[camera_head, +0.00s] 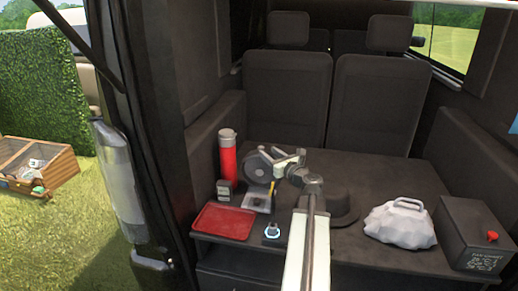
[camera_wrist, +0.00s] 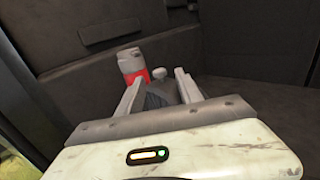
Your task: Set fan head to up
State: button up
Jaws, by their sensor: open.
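The fan has a round dark grey head (camera_head: 256,170) and a small pale base (camera_head: 256,203), standing on the dark platform. In the wrist view, a dark grey shape that looks like the fan head (camera_wrist: 160,94) shows between my fingers, with a small grey knob above it. My gripper (camera_head: 278,160) is open at the fan head's right side. Its two pale fingers are spread in the wrist view (camera_wrist: 157,92). I cannot tell whether they touch the fan. The arm hides part of the fan's right side.
A red flask (camera_head: 228,162) stands left of the fan, with a small dark box (camera_head: 224,190) before it. A red tray (camera_head: 223,222) and a blue-lit ring (camera_head: 272,230) lie in front. A dark hat (camera_head: 342,205), white bag (camera_head: 400,225) and dark box (camera_head: 468,235) are at right.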

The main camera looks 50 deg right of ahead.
aim_at(262, 148)
jog(key=x, duration=0.6)
jog(key=shift+w, duration=0.3)
jog(key=shift+a, duration=0.1)
grip_shut()
dwell(0.8)
